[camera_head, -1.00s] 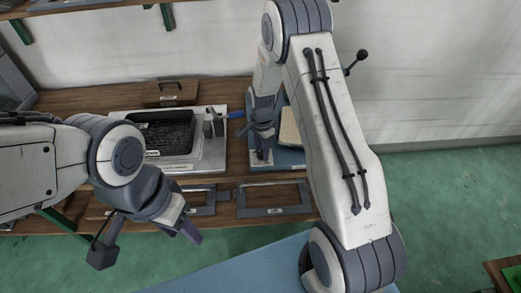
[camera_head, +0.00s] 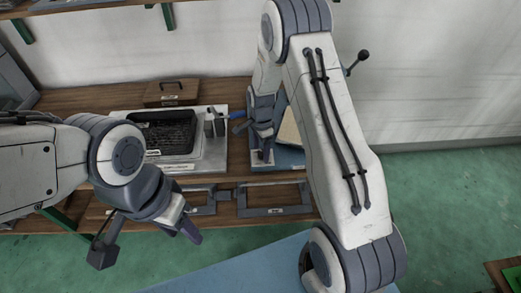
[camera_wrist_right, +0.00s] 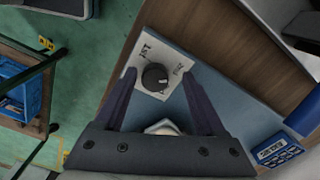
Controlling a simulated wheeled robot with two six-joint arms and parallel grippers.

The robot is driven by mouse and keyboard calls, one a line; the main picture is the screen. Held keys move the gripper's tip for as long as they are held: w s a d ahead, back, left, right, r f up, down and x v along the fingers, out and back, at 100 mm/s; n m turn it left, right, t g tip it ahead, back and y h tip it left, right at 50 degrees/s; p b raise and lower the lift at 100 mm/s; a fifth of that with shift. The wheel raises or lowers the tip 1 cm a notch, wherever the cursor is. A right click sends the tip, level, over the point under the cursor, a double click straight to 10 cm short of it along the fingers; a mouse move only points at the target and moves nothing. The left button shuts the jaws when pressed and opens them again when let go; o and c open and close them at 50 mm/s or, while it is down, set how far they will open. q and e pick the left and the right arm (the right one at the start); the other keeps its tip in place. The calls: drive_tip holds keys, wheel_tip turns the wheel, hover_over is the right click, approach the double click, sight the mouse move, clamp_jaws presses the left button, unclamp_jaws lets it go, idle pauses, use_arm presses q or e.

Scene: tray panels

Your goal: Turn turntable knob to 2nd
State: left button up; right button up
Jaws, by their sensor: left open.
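The black round knob (camera_wrist_right: 155,77) sits on a white plate (camera_wrist_right: 143,72) with printed position labels in the right wrist view. A small pale mark shows on the knob, but I cannot tell which label it points to. My right gripper (camera_wrist_right: 158,74) is open, with its fingers on either side of the knob and gaps between. In the head view my right gripper (camera_head: 262,150) is low over the plate and hides the knob. A cream block (camera_head: 289,128) lies on the blue base (camera_head: 291,157) beside it. My left gripper (camera_head: 188,230) is open and empty in front of the bench.
A black tray (camera_head: 165,135) sits on a grey fixture (camera_head: 213,155) to the left. A brown handled box (camera_head: 171,93) stands behind it. A blue-handled tool (camera_head: 236,115) is close to my right gripper.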

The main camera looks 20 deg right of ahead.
sight(262, 152)
drive_tip(key=shift+s+d, duration=0.1)
drive_tip(key=shift+d, duration=0.05)
wheel_tip(262, 152, up, 10)
drive_tip(key=b, duration=0.1)
drive_tip(key=shift+r, duration=0.2)
idle(0.5)
